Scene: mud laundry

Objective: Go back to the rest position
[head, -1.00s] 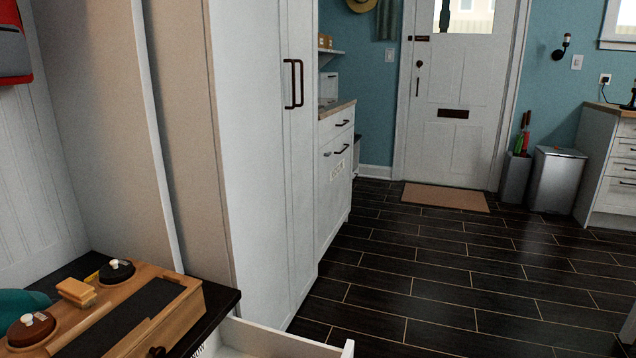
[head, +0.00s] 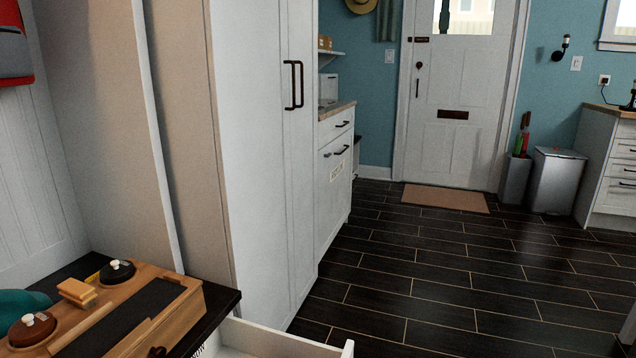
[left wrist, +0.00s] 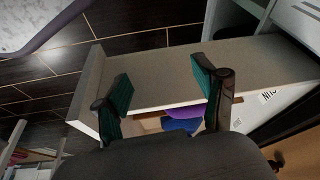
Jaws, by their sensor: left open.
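My left gripper (left wrist: 162,95) shows in the left wrist view with its two green-padded fingers spread wide apart. Nothing is between the fingertips. Behind it is an open drawer (left wrist: 85,95) with pale walls, holding a purple item and a blue item (left wrist: 182,125). The same area shows an open white drawer (head: 275,340) at the bottom of the head view. Neither gripper is in the head view, and my right gripper is not seen.
A wooden shoe-care box (head: 190,318) with brushes stands on the dark bench top at lower left. A tall white cabinet (head: 262,150) rises behind it. The dark floor (head: 430,270) is clear up to the mat (head: 445,198) and white door. Bins (head: 557,180) stand at the right.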

